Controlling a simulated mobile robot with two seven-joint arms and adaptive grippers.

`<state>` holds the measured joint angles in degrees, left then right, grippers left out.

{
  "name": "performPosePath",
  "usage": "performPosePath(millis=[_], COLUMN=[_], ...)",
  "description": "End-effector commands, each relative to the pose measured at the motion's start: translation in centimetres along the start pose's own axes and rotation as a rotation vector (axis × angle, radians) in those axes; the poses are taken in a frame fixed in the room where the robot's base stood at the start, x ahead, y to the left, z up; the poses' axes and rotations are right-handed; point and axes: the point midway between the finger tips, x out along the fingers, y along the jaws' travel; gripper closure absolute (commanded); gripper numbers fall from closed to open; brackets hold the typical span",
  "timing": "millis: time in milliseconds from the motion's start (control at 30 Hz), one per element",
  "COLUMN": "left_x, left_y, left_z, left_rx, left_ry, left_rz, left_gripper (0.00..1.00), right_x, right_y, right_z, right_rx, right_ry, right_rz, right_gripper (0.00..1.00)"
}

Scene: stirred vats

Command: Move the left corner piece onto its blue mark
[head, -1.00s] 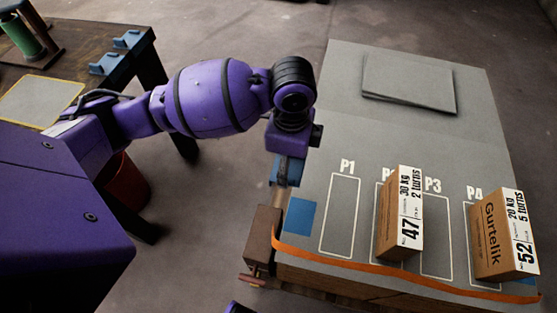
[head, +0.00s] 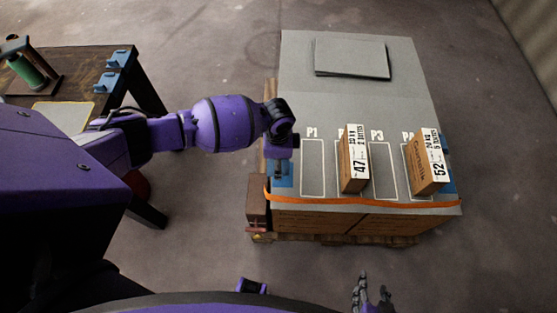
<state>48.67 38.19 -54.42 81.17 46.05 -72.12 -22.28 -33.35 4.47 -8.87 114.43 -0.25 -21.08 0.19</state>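The left corner piece (head: 257,197) is a brown block at the near left corner of the grey-topped load. The blue mark (head: 285,178) is a blue patch on the load's top at the left, beside P1. My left arm reaches in from the left, its wrist over the load's left edge. My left gripper (head: 276,172) points down near the blue mark and corner piece. Its fingertips are mostly hidden, so I cannot tell whether it touches the piece. My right gripper (head: 371,294) is low in the picture, fingers apart and empty, well short of the load.
An orange strap (head: 365,202) runs along the load's front edge. Box 47 (head: 354,160) and box 52 (head: 428,163) stand on the top; P1 and P3 are empty. A grey stack (head: 351,58) lies at the back. A dark table (head: 80,72) stands at left.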

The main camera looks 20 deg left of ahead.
Motion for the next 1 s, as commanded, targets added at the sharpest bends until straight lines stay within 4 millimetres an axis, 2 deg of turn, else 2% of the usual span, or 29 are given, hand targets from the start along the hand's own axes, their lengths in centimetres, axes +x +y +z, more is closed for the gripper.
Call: performPosePath(millis=[133,467,700,1000], left_x=[0.7,2.6,5.1,7.8], left_y=[-0.6,-0.5,-0.4,-0.5], left_z=[-0.4,-0.4,-0.4,-0.5], left_rx=[0.008,0.011,0.011,0.010], left_ry=[0.000,-0.002,-0.002,0.000], left_rz=[0.003,0.006,0.007,0.005], left_gripper=[0.57,0.57,0.57,0.57], right_x=[0.3,1.3,2.3,2.8], right_y=[-0.1,-0.4,-0.5,-0.5], right_z=[1.1,0.8,3.4,4.6], right_rx=[-0.001,-0.008,-0.013,-0.016], right_ry=[-0.016,-0.002,-0.040,-0.054], right_rz=[-0.002,-0.008,-0.009,-0.007], right_gripper=[0.60,0.60,0.60,0.60])
